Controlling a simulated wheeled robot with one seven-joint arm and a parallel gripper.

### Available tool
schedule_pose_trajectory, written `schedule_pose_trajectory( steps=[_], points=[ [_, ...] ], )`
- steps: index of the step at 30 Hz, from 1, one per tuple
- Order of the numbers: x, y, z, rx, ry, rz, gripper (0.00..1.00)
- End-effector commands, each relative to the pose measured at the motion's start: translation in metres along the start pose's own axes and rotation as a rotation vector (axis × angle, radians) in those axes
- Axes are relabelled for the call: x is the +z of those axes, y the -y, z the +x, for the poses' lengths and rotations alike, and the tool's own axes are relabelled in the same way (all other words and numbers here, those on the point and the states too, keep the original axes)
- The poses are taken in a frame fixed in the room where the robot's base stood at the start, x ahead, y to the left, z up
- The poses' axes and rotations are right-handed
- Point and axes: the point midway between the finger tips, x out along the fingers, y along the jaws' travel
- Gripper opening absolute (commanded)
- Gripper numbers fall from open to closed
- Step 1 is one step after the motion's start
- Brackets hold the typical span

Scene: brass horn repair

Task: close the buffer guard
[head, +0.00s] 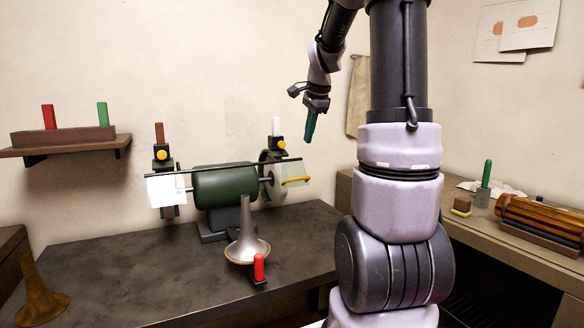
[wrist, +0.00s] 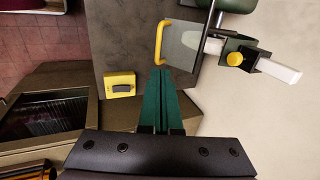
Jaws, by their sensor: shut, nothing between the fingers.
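The buffer (head: 225,187) is a green motor on the dark bench, with a wheel at each end. The guard is a clear, pale panel (head: 286,174) with a yellow bar handle (head: 296,180), at the right end. In the wrist view the guard panel (wrist: 190,46) shows at the top, with its handle (wrist: 159,44) on its left edge. How far the guard is swung, I cannot tell. My gripper (head: 308,140), with green fingers, hangs above and right of the guard. In the wrist view my gripper (wrist: 161,72) is shut and empty, its tips just below the handle's lower end, apparently apart from it.
A second pale guard (head: 166,190) sits at the buffer's left end. A grey horn bell (head: 246,240) and a red-handled tool (head: 259,268) stand in front. A yellow switch box (wrist: 119,85) shows in the wrist view.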

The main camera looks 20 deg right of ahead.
Motion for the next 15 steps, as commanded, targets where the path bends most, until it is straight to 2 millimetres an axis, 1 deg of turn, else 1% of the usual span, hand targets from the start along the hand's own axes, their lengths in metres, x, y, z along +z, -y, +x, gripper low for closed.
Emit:
schedule_pose_trajectory(
  steps=[1,2,5,8,11,15],
  points=[
    [0.000,-0.003,-0.007,0.007,0.000,0.007,0.00],
    [-0.001,-0.005,-0.009,0.012,0.002,0.012,0.00],
    [-0.002,-0.007,-0.006,0.021,0.004,0.020,0.00],
    [-0.001,-0.008,0.008,0.023,0.004,0.020,0.00],
    [-0.001,-0.008,0.027,0.023,0.005,0.019,0.00],
    [-0.001,-0.009,0.059,0.024,0.005,0.020,0.00]
  ],
)
